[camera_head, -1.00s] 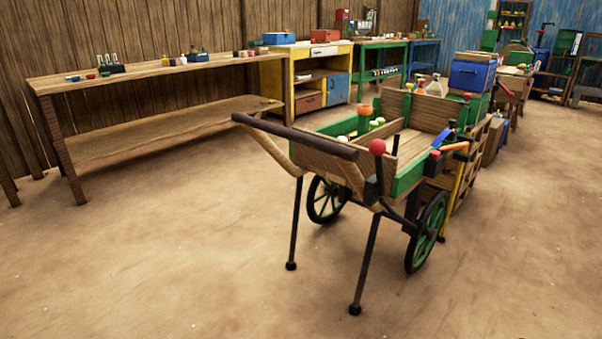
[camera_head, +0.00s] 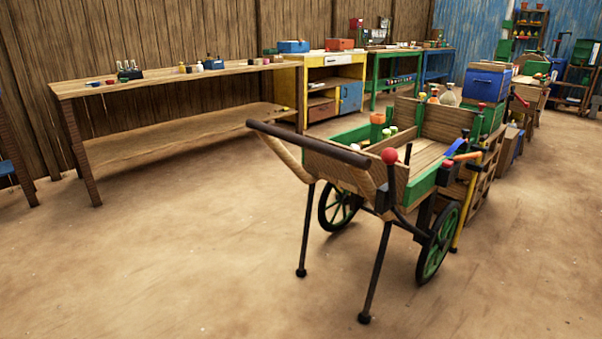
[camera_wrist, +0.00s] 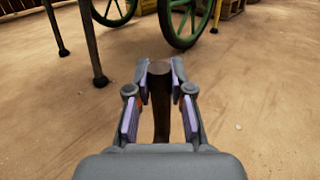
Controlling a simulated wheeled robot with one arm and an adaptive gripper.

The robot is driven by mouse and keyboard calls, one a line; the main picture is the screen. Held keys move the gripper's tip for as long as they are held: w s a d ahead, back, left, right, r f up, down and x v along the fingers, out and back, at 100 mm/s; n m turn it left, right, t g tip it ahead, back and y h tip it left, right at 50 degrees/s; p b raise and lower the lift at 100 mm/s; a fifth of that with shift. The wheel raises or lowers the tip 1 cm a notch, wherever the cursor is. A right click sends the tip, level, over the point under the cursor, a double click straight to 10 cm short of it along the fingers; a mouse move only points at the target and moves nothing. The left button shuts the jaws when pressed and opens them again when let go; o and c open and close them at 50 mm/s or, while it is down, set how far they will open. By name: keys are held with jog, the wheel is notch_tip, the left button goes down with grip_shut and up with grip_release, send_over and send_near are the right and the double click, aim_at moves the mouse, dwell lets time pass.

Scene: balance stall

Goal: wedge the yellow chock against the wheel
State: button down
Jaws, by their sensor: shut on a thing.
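A handcart (camera_head: 327,157) stands on the dirt floor with two green spoked wheels, the near right wheel (camera_head: 438,243) and the far left wheel (camera_head: 338,205). In the wrist view, my gripper (camera_wrist: 160,76) is shut on a dark brown bar-like piece (camera_wrist: 161,100) with a flat end. It is held above bare floor, apart from and in front of a green wheel (camera_wrist: 187,44). My gripper is not in the head view. I cannot make out a yellow chock for certain; a tiny yellow object (camera_head: 285,108) lies on the long bench's lower shelf.
The cart's thin dark legs (camera_head: 374,272) reach the floor in front of the wheels. A long wooden bench (camera_head: 150,82) runs along the left wall. A yellow cabinet (camera_head: 330,60) and crates (camera_head: 485,180) stand behind. The floor at front left is clear.

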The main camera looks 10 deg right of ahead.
jog(key=w+a+r+n+y, duration=0.4)
jog(key=w+a+r+y, duration=0.3)
jog(key=r, duration=0.4)
jog(key=w+a+r+n+y, duration=0.3)
jog(key=w+a+r+y, duration=0.1)
jog(key=w+a+r, duration=0.6)
jog(key=s+a+r+n+g+y+p, duration=0.1)
jog(key=s+a+r+n+g+y, duration=0.2)
jog(key=a+r, duration=0.75)
jog(key=a+r+n+g+y, duration=0.4)
jog(key=a+r+y, duration=0.1)
jog(key=a+r, duration=0.5)
notch_tip(320, 180, up, 29)
jog(key=m+t+h+p, duration=0.5)
jog(key=p, duration=3.3)
jog(key=shift+a+h, duration=0.4)
jog(key=shift+a, duration=0.05)
jog(key=shift+f, duration=0.1)
